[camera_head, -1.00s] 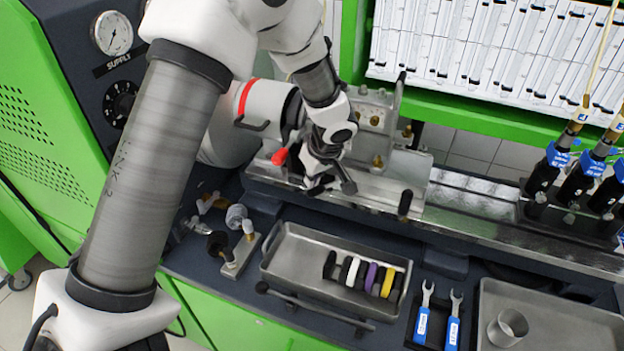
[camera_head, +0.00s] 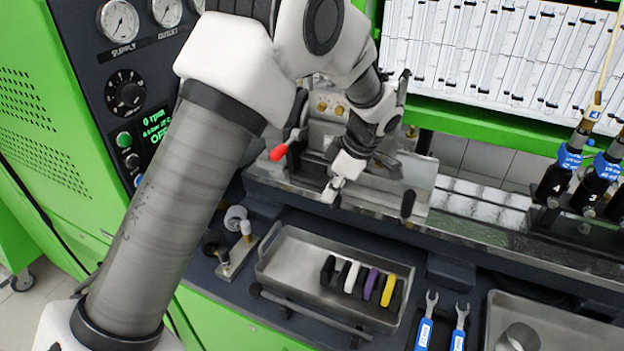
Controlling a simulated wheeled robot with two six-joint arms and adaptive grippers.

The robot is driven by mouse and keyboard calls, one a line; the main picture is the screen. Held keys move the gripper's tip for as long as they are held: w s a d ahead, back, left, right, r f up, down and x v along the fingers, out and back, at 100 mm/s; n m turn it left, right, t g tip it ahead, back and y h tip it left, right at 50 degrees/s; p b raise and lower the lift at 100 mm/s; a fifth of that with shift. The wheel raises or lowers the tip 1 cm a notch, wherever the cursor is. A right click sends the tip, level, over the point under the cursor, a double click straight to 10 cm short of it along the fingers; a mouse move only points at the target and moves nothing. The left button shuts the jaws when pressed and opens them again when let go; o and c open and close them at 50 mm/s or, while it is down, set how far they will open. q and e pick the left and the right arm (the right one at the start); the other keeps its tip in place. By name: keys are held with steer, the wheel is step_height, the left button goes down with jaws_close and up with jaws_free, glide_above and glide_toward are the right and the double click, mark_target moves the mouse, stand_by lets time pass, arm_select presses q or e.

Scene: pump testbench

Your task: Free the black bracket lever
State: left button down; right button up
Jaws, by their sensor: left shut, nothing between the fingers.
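A black-gripped lever (camera_head: 408,204) stands upright at the front right of the metal bracket (camera_head: 428,180) on the bench rail. My left gripper (camera_head: 331,196) points down in front of the bracket, shut and empty. It is left of the front black lever and apart from it. A red-handled lever (camera_head: 278,153) is left of the gripper. My left arm hides the area behind it. My right gripper is not in view.
A metal tray (camera_head: 290,262) with several coloured pieces lies below the bracket. Two blue-handled forked tools (camera_head: 424,330) and another tray (camera_head: 492,318) lie to the right. Valves (camera_head: 556,180) stand far right. A control panel (camera_head: 125,95) is at the left.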

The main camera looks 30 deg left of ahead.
arm_select(q)
steer(key=n, duration=0.1)
steer(key=d+n, duration=0.1)
steer(key=shift+w+d+n+g+p, duration=0.25)
steer(key=shift+d+n+g+p, duration=0.05)
steer(key=shift+g, duration=0.1)
steer(key=shift+w+d+p, duration=0.35)
steer(key=shift+w+d, duration=0.1)
steer(key=shift+d, duration=0.25)
